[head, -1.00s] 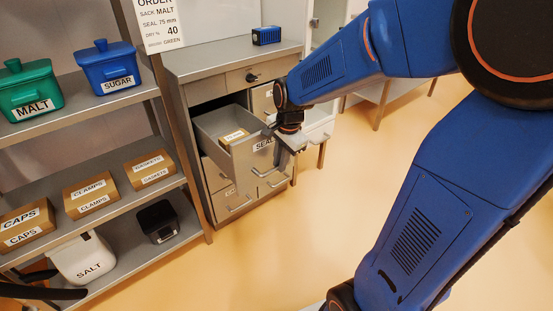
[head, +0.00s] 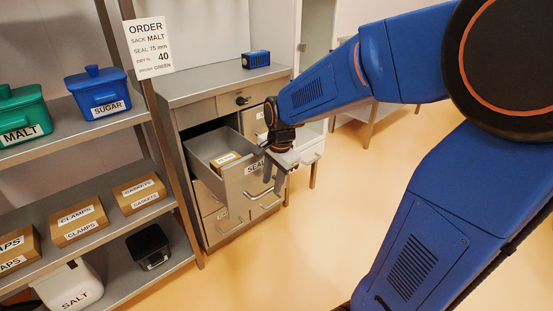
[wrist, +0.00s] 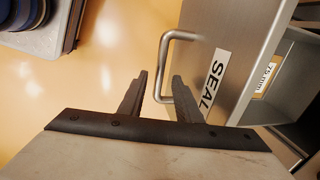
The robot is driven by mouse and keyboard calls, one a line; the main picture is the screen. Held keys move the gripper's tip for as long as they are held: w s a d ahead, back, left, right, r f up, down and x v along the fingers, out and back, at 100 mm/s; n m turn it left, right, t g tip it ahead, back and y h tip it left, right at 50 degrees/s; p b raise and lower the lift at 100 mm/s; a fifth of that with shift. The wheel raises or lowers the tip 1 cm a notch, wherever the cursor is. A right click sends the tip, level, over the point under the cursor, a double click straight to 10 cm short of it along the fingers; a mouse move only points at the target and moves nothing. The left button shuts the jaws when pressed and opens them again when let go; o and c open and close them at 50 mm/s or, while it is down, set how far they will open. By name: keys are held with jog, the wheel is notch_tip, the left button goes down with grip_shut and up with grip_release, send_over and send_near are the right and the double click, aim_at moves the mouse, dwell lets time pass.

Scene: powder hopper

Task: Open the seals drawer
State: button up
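The seals drawer (head: 238,185), a grey metal drawer with a partly hidden "SEAL" label, stands pulled out of the cabinet. A small labelled box (head: 225,160) lies inside; the wrist view shows a "75 mm" label (wrist: 267,82) there. The drawer's bar handle (wrist: 163,62) also shows in the wrist view. My gripper (wrist: 160,76) is at the drawer front, its two dark fingers apart. The handle bar appears between or just beyond the fingertips, with gaps on both sides. In the head view my gripper (head: 278,178) covers part of the drawer front and label.
The grey cabinet (head: 205,92) has other closed drawers and a blue box (head: 257,59) on top. A shelf rack (head: 135,112) at left holds bins, cartons and a black device (head: 149,246). The floor (head: 270,270) in front is clear.

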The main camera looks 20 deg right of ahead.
jog(key=s+d+r, duration=0.1)
jog(key=s+r, duration=0.2)
jog(key=r, duration=1.2)
jog(key=shift+r, duration=0.35)
jog(key=s+f+n+t, duration=0.1)
jog(key=s+f+n, duration=0.2)
jog(key=s, duration=0.3)
jog(key=s+d+f+n+t, duration=0.1)
jog(key=s+f+n, duration=0.1)
jog(key=s+n, duration=0.4)
jog(key=s+f+n, duration=0.3)
jog(key=s+n, duration=0.2)
jog(key=s, duration=0.2)
jog(key=shift+s+d+f+t+h, duration=0.2)
jog(key=shift+f+t+h, duration=0.1)
jog(key=shift+f+t, duration=0.1)
jog(key=shift+w+a+r, duration=0.1)
dwell(1.1)
